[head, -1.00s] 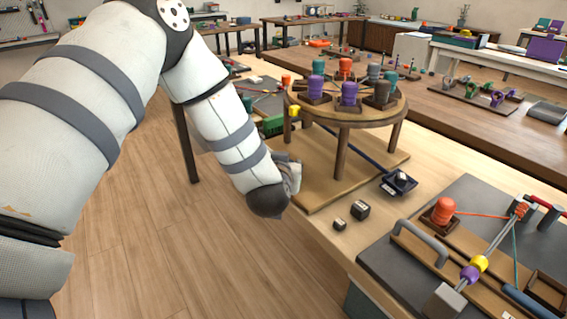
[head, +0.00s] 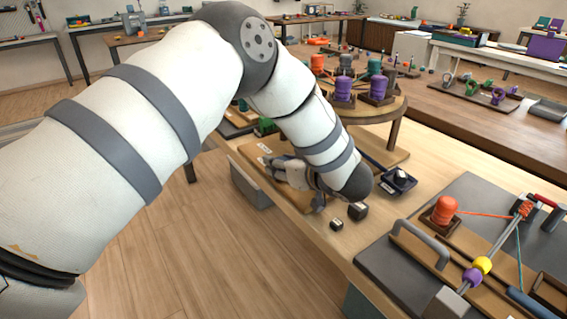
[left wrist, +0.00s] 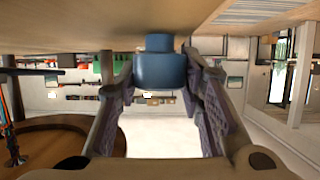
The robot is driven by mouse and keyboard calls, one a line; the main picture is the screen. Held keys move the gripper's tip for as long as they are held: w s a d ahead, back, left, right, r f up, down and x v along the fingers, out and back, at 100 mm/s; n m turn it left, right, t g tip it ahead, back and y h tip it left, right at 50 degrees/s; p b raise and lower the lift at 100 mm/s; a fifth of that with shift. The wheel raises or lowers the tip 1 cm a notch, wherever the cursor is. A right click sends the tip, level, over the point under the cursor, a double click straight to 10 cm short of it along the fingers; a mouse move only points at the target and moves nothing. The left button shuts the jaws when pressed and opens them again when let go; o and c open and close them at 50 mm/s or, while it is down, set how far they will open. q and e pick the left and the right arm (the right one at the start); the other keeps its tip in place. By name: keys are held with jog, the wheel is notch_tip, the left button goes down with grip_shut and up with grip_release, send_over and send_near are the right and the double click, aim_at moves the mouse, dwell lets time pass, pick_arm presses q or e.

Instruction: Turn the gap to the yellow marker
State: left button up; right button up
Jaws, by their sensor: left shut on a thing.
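A round wooden stand (head: 397,107) is on the table, its left part hidden by my left arm. Orange (head: 317,64), teal (head: 375,66) and purple bobbins (head: 343,90) stand on its top. My left gripper (head: 278,166) is low in front of the stand, over its wooden base. In the left wrist view, my left gripper (left wrist: 158,85) is shut on a dark blue cylinder (left wrist: 158,68). I cannot make out the gap. No yellow marker shows on the visible part of the stand. My right gripper is out of view.
Two small dark blocks (head: 357,211) and a dark tray (head: 398,181) lie right of the arm. At the lower right, a grey mat (head: 385,258) bears an orange spool (head: 445,208) and a rod with a yellow ring (head: 483,265). Floor lies at the left.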

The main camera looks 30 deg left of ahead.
pick_arm(q)
jog(key=shift+w+a+r+n+g, duration=0.1)
jog(key=shift+r+n+g, duration=0.05)
jog(key=shift+n+g, duration=0.15)
jog(key=o, duration=1.2)
jog(key=shift+a, duration=0.1)
jog(key=v, duration=1.2)
jog(key=shift+f, duration=0.25)
